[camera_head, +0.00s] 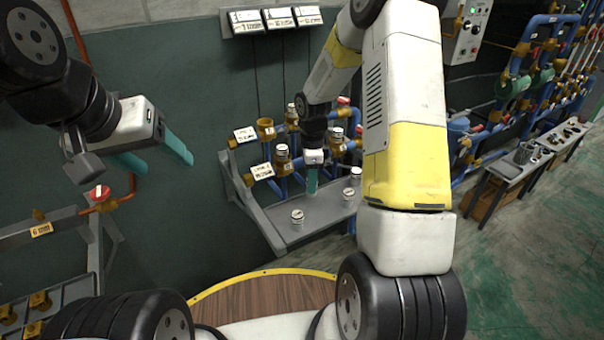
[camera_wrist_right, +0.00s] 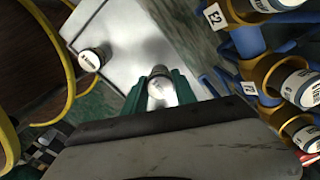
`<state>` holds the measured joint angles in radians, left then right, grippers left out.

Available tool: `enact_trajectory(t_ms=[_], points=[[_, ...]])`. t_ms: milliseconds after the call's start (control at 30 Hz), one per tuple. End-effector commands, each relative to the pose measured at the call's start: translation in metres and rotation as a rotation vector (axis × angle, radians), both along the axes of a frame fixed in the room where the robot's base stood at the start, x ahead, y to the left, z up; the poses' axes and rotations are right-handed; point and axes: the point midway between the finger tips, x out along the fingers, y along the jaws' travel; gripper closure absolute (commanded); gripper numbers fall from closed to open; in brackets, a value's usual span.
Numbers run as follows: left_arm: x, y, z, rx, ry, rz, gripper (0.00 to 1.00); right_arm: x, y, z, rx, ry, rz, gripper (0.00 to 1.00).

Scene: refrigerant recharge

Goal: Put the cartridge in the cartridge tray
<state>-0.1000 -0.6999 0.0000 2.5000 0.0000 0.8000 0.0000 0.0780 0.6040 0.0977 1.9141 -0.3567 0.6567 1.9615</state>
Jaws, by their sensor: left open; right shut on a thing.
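My right gripper (camera_head: 312,192) has teal fingers and is over the grey shelf or tray (camera_head: 277,237) below the pipe rack. In the right wrist view, its fingers (camera_wrist_right: 160,98) are shut on a white-topped cartridge (camera_wrist_right: 158,84). In the head view I cannot make out the held cartridge. I cannot tell whether it touches the surface. Another small white cartridge (camera_head: 297,216) stands on the shelf; a similar one shows in the wrist view (camera_wrist_right: 91,60). Two more, one nearer (camera_head: 348,194) and one behind (camera_head: 355,173), stand to the right. My left gripper (camera_head: 162,157) is open and empty at left.
Brass collars holding white-topped canisters (camera_head: 282,152) line the blue pipes behind the shelf. A round wooden table (camera_head: 262,300) is in front. A workbench (camera_head: 510,168) stands at right.

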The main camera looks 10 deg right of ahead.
Motion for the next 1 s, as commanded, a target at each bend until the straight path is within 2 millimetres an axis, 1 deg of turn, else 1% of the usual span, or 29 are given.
enact_trajectory(t_ms=[67, 133, 333, 700, 733, 800, 833, 1000], points=[[0.0, 0.0, 0.0, 0.0, 0.0, 0.0, 0.36, 0.002, 0.0, -0.002, 0.0, 0.001, 0.0, 1.0], [0.0, 0.0, 0.0, 0.0, 0.0, 0.0, 0.36, 0.002, -0.001, -0.008, -0.001, 0.003, 0.001, 1.0], [0.0, 0.0, 0.0, 0.0, 0.0, 0.0, 0.36, 0.001, 0.0, -0.034, 0.0, 0.003, 0.0, 1.0], [0.0, 0.0, 0.0, 0.0, 0.0, 0.0, 0.36, 0.002, 0.0, -0.038, 0.0, 0.001, 0.001, 1.0], [0.0, 0.0, 0.0, 0.0, 0.0, 0.0, 0.36, 0.002, 0.0, -0.038, 0.0, 0.001, 0.0, 0.63], [0.0, 0.0, 0.0, 0.0, 0.0, 0.0, 0.36, 0.002, 0.0, -0.038, 0.0, 0.001, 0.0, 0.49], [0.0, 0.0, 0.0, 0.0, 0.0, 0.0, 0.36, 0.002, 0.0, -0.038, 0.0, 0.001, 0.0, 0.45], [0.0, 0.0, 0.0, 0.0, 0.0, 0.0, 0.36, 0.002, 0.0, -0.038, 0.0, 0.001, 0.0, 0.45]])
